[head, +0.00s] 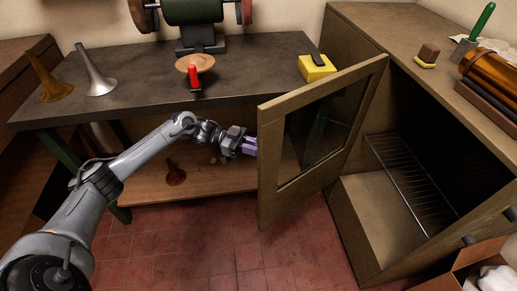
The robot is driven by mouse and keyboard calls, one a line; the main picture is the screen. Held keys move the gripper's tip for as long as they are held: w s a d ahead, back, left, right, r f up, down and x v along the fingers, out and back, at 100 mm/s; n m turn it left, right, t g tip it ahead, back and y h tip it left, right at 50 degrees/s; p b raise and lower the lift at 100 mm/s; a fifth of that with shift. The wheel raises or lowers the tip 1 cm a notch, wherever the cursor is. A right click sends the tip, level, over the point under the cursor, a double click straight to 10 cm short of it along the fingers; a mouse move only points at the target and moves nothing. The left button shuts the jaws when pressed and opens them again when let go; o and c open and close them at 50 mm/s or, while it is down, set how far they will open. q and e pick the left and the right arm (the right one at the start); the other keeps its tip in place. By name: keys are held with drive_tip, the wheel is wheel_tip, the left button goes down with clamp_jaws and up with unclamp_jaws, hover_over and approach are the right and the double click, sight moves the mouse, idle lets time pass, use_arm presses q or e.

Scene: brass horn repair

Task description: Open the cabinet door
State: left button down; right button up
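The wooden cabinet door (268,160) with a dark glass pane stands swung wide open from the cabinet (350,70) in the head view. The cabinet's dark inside and a wire rack (412,180) show to the right of the door. My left gripper (250,147) is at the door's free left edge, with its purple fingers pointing right. The fingertips meet or pass behind the door edge, so I cannot tell whether they touch or grip it. My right gripper is not in view.
A dark workbench (150,75) stands behind my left arm, carrying horn bells, a bench grinder (195,12) and a yellow block (317,68). A cardboard box (465,272) is at the lower right. The red tile floor (215,250) before the door is clear.

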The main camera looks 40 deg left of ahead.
use_arm(q)
drive_tip(key=c, duration=1.2)
unclamp_jaws()
drive_tip(key=v, duration=1)
drive_tip(key=shift+s+a, duration=0.2)
drive_tip(key=shift+a, duration=0.1)
drive_tip(key=shift+c, duration=0.3)
